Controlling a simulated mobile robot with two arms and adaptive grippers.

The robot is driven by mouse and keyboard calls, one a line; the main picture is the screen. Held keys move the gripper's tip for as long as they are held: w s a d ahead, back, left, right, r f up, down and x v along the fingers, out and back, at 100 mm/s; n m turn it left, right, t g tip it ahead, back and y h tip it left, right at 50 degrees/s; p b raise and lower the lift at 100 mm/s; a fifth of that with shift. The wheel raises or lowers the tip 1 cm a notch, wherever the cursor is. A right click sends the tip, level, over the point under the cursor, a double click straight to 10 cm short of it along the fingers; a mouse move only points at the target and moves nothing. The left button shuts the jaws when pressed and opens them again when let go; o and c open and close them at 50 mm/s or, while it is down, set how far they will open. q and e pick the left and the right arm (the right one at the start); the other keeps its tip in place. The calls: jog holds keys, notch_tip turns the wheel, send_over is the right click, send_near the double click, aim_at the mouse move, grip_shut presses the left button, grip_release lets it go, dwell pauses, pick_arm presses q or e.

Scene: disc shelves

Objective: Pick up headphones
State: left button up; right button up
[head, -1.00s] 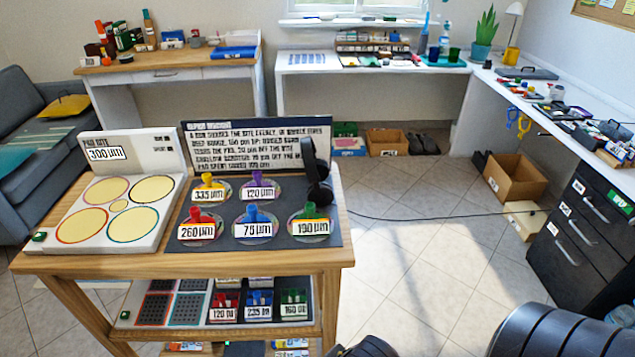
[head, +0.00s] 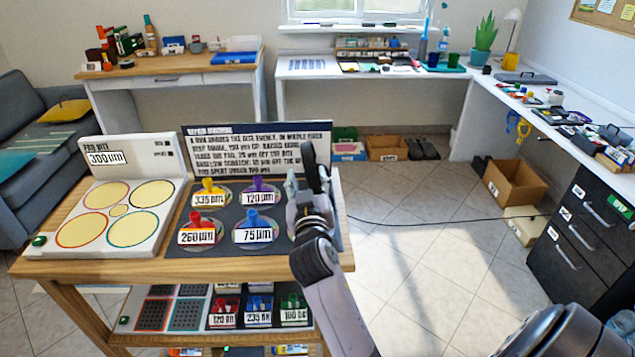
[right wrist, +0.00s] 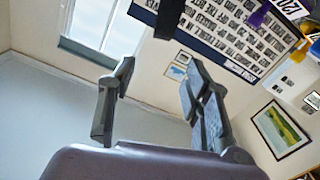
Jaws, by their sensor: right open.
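The black headphones (head: 312,152) hang at the right edge of the dark sign board on the wooden cart. Only their upper part shows in the head view; my gripper hides the lower part. My right gripper (head: 307,184) is in front of them, with its fingers pointing up and away. In the right wrist view the fingers (right wrist: 158,70) are apart with nothing between them. A black piece (right wrist: 168,18), apparently part of the headphones, shows beyond the fingertips near the top edge. My left gripper is not in view.
Discs with coloured-handled weights (head: 254,230) lie on the dark mat left of my gripper; my arm hides the green-handled one. A white panel (head: 120,205) stands on the cart's left. The floor (head: 420,240) right of the cart is mostly clear, with a cable across it.

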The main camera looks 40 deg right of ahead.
aim_at(306, 150)
jog(key=p+x, duration=0.1)
jog(key=x, duration=0.8)
jog(key=shift+w+d, duration=0.2)
jog(key=shift+w, duration=0.1)
jog(key=shift+f+p+x, duration=0.15)
jog(key=shift+p+x, duration=0.05)
jog(key=shift+x, duration=1.2)
jog(key=shift+f+p+x, duration=0.15)
jog(key=shift+p+x, duration=0.05)
jog(key=shift+x, duration=1.2)
grip_shut()
